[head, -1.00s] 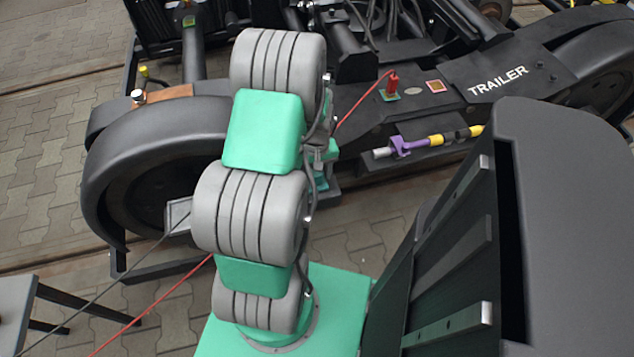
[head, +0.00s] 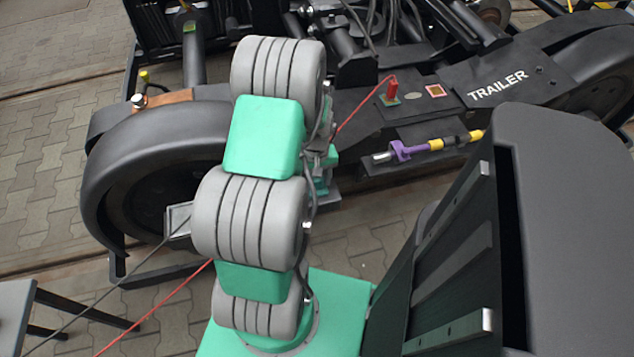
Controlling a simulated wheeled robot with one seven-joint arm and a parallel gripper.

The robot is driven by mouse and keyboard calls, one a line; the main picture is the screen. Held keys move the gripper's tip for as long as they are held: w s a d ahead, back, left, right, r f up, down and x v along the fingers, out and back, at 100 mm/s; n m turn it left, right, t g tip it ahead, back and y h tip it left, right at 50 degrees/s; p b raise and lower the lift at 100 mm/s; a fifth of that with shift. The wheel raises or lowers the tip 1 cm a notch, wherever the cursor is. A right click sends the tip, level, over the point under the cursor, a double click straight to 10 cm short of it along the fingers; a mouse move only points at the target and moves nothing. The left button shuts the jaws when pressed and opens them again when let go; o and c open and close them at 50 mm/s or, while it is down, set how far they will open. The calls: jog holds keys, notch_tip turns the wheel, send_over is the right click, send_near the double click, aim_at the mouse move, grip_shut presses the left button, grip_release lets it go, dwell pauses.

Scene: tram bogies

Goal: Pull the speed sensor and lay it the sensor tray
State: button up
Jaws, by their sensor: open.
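My gripper (head: 324,186) shows only in part, behind my own arm, low in front of the dark bogie frame and right of the near left wheel. It is open; its fingertips and the space between them are mostly hidden. I cannot tell for certain which part is the speed sensor. A red plug (head: 392,88) with a red cable stands upright on the bogie frame, right of my arm. A small grey box-like part (head: 178,219) with a dark cable shows in front of the left wheel. I cannot make out the sensor tray for certain.
A purple clamp (head: 400,151) holds a yellow and black rod along the frame's side. The frame carries a TRAILER plate (head: 497,86). A grey table (head: 12,312) stands at the lower left. Cables cross the paving, which is otherwise clear between my base and the bogie.

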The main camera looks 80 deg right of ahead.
dwell(0.3)
grip_shut()
dwell(0.5)
jog(key=shift+r, duration=0.15)
jog(key=shift+r+p, duration=2.4)
jog(key=shift+r, duration=0.5)
